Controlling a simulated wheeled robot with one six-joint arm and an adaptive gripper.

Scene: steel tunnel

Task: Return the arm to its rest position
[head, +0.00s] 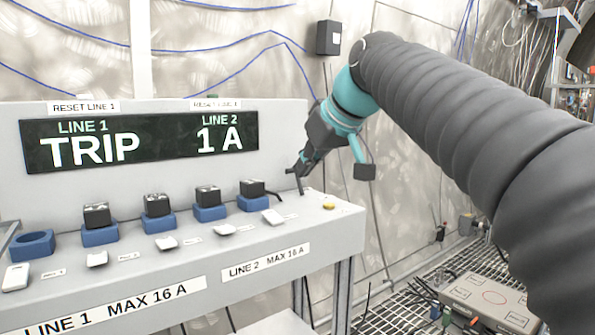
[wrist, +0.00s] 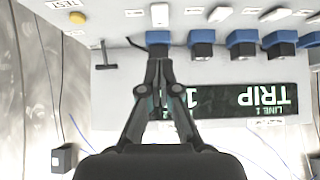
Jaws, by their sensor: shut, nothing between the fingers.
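My gripper (head: 297,178) is at the end of my grey-sleeved arm, in front of the panel's right end and beside the rightmost black plug (head: 252,187). Its fingers are together and hold nothing. In the wrist view, which shows the panel upside down, my gripper (wrist: 158,68) points at the bench top near a blue socket (wrist: 158,38). From the head view I cannot tell whether the fingertips touch anything.
The bench (head: 345,225) carries blue sockets with black plugs, an empty blue socket (head: 31,245), white switches and a yellow button (head: 328,206). The display (head: 140,140) reads LINE 1 TRIP, LINE 2 1 A. A grey box (head: 490,298) sits low at right; a black box (head: 328,38) is on the wall.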

